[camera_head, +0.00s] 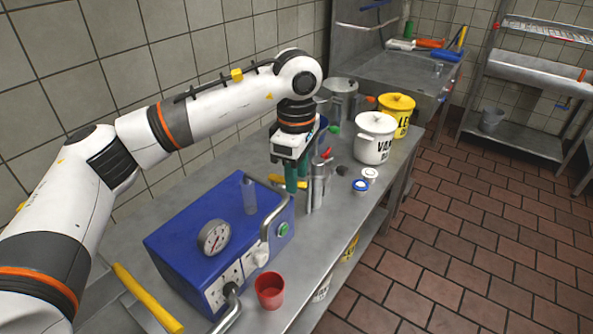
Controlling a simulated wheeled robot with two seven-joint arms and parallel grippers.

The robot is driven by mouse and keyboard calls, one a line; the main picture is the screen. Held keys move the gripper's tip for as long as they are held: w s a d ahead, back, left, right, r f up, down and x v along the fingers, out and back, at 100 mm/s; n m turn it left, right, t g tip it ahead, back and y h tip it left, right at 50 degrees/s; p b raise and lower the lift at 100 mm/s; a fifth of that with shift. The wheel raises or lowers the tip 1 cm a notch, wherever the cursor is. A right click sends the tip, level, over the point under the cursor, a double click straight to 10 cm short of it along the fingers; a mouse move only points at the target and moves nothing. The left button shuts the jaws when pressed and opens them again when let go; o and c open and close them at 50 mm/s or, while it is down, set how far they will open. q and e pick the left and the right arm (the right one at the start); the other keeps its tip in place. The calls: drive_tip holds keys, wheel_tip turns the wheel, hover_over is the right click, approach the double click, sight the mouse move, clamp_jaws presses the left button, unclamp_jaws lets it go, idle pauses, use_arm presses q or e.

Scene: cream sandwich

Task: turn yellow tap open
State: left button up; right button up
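My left gripper (297,182) reaches in from the left and points down over the middle of the counter, its green fingers beside a metal cylinder. A short yellow piece (275,179), possibly the yellow tap's handle, shows just left of the fingers and is partly hidden by them. I cannot tell whether they touch it or how wide they stand apart. A longer yellow bar (148,298) lies at the lower left, beside the blue machine and well away from the gripper. My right gripper is out of view.
A blue machine (190,238) with a gauge and metal pipes stands in front of the gripper. A red cup (269,291) is near the counter's front edge. A white pot (374,145) and a yellow pot (397,112) stand behind to the right. The tiled wall borders the counter's left.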

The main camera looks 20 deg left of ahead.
use_arm(q)
drive_tip(key=shift+r, duration=0.55)
wheel_tip(320, 180, up, 11)
drive_tip(key=b, duration=0.1)
